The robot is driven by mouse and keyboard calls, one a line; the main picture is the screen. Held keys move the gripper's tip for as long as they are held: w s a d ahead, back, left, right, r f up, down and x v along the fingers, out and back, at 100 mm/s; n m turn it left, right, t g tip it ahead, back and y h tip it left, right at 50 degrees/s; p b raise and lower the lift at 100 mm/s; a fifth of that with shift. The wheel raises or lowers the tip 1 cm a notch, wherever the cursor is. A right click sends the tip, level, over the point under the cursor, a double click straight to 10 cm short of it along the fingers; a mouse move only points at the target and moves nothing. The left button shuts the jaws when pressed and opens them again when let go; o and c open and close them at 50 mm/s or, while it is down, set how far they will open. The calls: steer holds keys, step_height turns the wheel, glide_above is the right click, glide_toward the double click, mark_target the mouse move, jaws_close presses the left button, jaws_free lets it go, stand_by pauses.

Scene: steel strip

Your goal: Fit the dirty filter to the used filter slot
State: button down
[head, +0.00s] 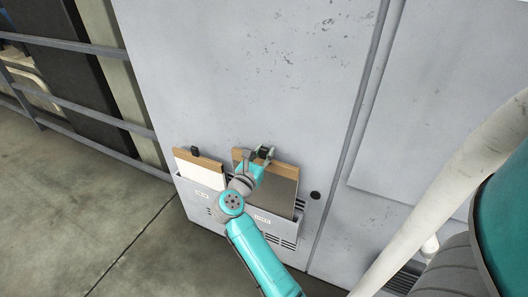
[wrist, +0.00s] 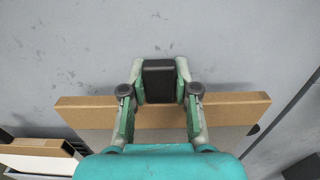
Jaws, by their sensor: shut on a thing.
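The dirty filter (head: 282,187) is a grey-brown panel with a tan frame and a dark tab on its top edge. It stands nearly upright in the right slot of the pale holder on the cabinet (head: 283,229); its lower part is hidden behind the slot's front. My gripper (head: 264,153) is shut on the tab. In the wrist view my gripper (wrist: 159,82) has a finger on each side of the black tab, and the filter's tan top edge (wrist: 240,108) runs behind the fingers. How deep the filter sits cannot be told.
A cleaner white filter (head: 201,173) with a dark tab stands in the left slot. The slot labels are too small to read surely. The grey cabinet wall (head: 250,70) rises close behind. A metal railing (head: 80,90) is at the left; the concrete floor (head: 70,200) before it is clear.

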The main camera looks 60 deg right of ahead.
step_height(320, 180, down, 10)
steer(key=shift+f, duration=0.25)
stand_by(4.2)
steer(key=c, duration=0.8)
jaws_free()
steer(key=shift+a, duration=0.1)
steer(key=a, duration=0.4)
steer(key=s+a, duration=0.1)
steer(key=a, duration=0.6)
steer(key=shift+s+a, duration=0.35)
